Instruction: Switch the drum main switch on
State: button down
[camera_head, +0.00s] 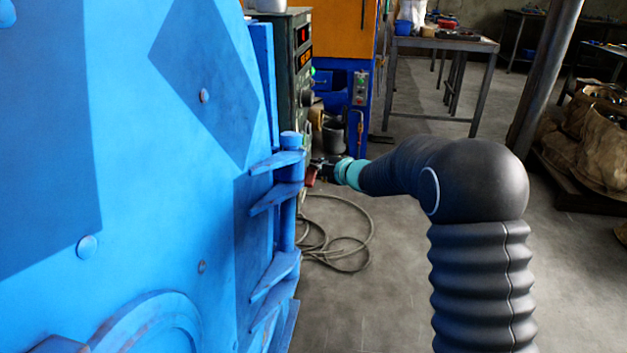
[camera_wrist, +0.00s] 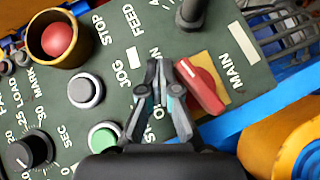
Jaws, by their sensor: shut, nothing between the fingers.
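The main switch (camera_wrist: 203,90) is a red rotary handle with a white mark, on a yellow plate beside the label MAIN in the wrist view. Its handle lies slanted, from upper left to lower right in the picture. My gripper (camera_wrist: 158,66) is shut and empty, with its fingertips together just left of the red handle. I cannot tell whether they touch it. The lettering nearest the handle is partly hidden by my fingers. In the head view my gripper (camera_head: 320,163) is small, beyond the blue drum's edge, and the switch cannot be made out clearly.
The dark green panel (camera_wrist: 118,62) also carries a red stop button (camera_wrist: 58,40), a grey button (camera_wrist: 85,91), a green button (camera_wrist: 104,138) and a black dial (camera_wrist: 27,150). The blue drum machine (camera_head: 150,190) with hinge plates stands close on the left. A hose (camera_head: 340,262) lies on the floor.

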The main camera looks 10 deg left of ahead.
jog(key=shift+r, duration=0.1)
jog(key=s+d+r+p, duration=0.2)
jog(key=d+r, duration=0.5)
jog(key=r, duration=0.3)
jog(key=shift+r+p, duration=0.3)
jog(key=shift+p, duration=0.1)
jog(key=shift+s+d, duration=0.1)
jog(key=shift+d, duration=0.05)
